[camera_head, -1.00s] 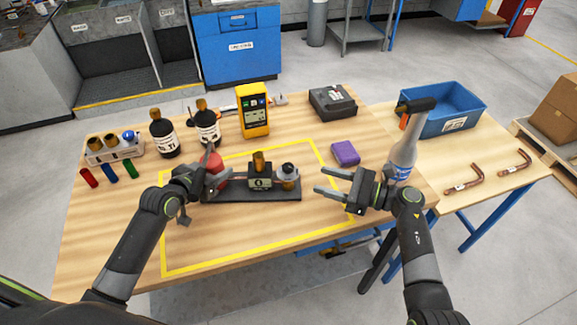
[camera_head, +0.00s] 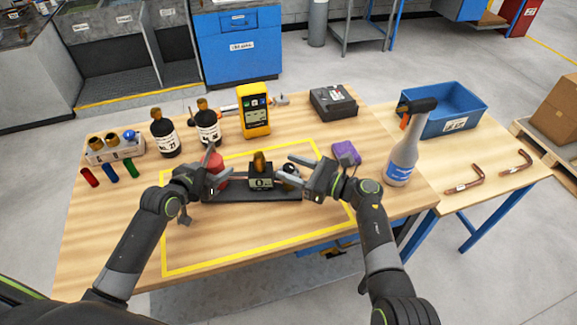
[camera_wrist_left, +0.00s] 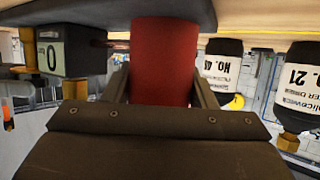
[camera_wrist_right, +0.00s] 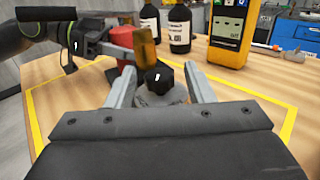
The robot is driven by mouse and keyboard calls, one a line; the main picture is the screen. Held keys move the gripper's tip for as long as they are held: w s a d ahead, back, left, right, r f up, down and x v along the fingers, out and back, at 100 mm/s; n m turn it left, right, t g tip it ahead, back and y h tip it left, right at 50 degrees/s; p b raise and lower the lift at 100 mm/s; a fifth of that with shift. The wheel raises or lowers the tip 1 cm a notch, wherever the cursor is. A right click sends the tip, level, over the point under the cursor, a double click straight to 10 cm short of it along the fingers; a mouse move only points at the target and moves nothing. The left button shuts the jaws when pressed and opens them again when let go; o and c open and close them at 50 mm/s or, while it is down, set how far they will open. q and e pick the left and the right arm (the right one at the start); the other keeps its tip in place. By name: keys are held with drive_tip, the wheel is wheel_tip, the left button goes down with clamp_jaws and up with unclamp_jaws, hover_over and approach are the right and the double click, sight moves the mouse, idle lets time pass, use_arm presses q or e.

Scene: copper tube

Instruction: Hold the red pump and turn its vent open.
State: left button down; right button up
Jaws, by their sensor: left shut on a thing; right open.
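The red pump (camera_head: 217,166) stands at the left end of a dark base plate (camera_head: 237,194) in the head view. My left gripper (camera_head: 213,177) is shut on the red pump, which fills the space between its fingers in the left wrist view (camera_wrist_left: 165,62). A block marked 0 with a brass top (camera_head: 260,176) sits mid-plate. At the plate's right end is the vent with a black knob (camera_wrist_right: 158,78). My right gripper (camera_head: 300,175) is open, its fingers on either side of the knob. In the head view the right gripper partly hides the knob.
Behind the plate stand two black bottles (camera_head: 163,136) and a yellow meter (camera_head: 254,112). A purple block (camera_head: 346,152) lies behind my right gripper, and a spray bottle (camera_head: 402,155) stands to its right. The taped area's front is clear.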

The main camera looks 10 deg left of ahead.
drive_tip(key=shift+w+a, duration=0.1)
drive_tip(key=shift+a, duration=0.5)
drive_tip(key=c, duration=0.9)
drive_tip(key=shift+c, duration=0.2)
drive_tip(key=shift+n+g, duration=0.3)
drive_tip(key=shift+g, duration=0.1)
drive_tip(key=shift+n+g, duration=1.2)
drive_tip(key=shift+g, duration=0.7)
